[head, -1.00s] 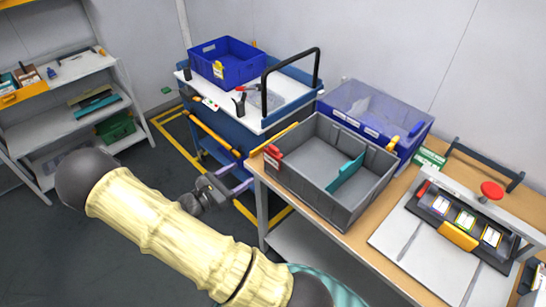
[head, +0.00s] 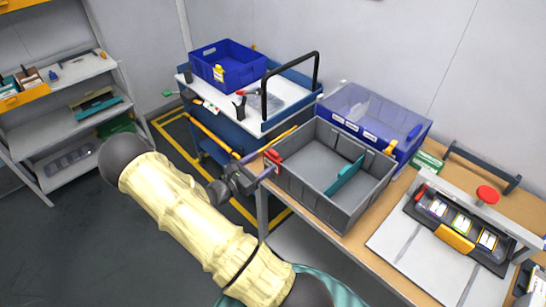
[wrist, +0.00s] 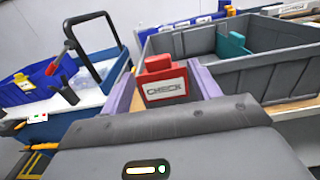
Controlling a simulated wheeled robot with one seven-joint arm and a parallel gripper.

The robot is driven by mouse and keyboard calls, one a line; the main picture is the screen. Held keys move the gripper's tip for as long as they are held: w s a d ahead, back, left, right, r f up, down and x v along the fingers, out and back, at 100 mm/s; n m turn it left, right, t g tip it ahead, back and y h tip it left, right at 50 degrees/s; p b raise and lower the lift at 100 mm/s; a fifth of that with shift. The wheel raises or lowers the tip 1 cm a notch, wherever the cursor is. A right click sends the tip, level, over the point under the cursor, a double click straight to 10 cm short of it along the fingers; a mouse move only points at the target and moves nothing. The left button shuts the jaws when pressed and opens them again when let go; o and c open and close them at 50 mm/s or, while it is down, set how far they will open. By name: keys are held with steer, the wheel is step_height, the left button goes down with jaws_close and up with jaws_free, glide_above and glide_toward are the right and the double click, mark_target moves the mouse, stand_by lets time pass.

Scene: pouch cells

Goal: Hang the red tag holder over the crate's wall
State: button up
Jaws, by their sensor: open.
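The red tag holder (head: 273,158) sits at the near left corner of the grey crate (head: 335,206), at the top of its wall. In the wrist view the holder (wrist: 163,80) shows a white label reading "CHECK" and looks upright; whether it hooks over the rim is hard to tell. My gripper (head: 258,166) is open just left of the crate corner. In the wrist view its purple fingers stand on either side of the holder, with gaps visible. The crate (wrist: 235,73) extends behind and right of the holder there.
The crate stands on a wooden bench (head: 395,254) and holds a teal divider (head: 345,175). A clear-sided blue bin (head: 375,112) stands behind it. A blue cart (head: 235,138) with a blue bin (head: 228,65) is behind left.

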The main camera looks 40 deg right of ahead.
mark_target(272, 154)
steer(key=shift+w+d, duration=0.1)
steer(key=shift+d, duration=1.35)
steer(key=shift+w+d+r+p, duration=0.1)
steer(key=shift+d+p, duration=0.3)
steer(key=shift+p, duration=0.05)
steer(key=d, duration=0.1)
steer(key=d+p, duration=0.1)
steer(key=d, duration=0.2)
steer(key=shift+w+d, duration=0.2)
steer(key=shift+w, duration=0.15)
steer(key=c, duration=1.1)
steer(key=shift+o, duration=0.2)
